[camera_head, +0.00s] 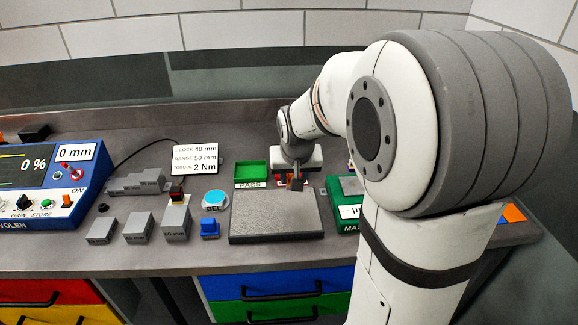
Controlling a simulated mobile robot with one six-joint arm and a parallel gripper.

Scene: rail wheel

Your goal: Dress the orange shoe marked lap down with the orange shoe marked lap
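My gripper (296,183) points down at the back edge of a flat grey plate (270,222) on the bench. It is small and dark in this view, and whether its fingers are open or shut cannot be told. A small brownish patch shows at the fingers, too small to identify. A flat orange piece (512,213) lies on the bench at the far right, partly hidden by my arm. No "lap" marking is readable anywhere, so I cannot tell which thing is the marked shoe.
A blue instrument (40,185) stands at the left. Several grey blocks (137,228), a cyan-topped pot (214,199) and a small blue block (209,228) stand left of the plate. A green tray (251,182) labelled PASS and a green box (343,212) flank my gripper. My arm hides the right side.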

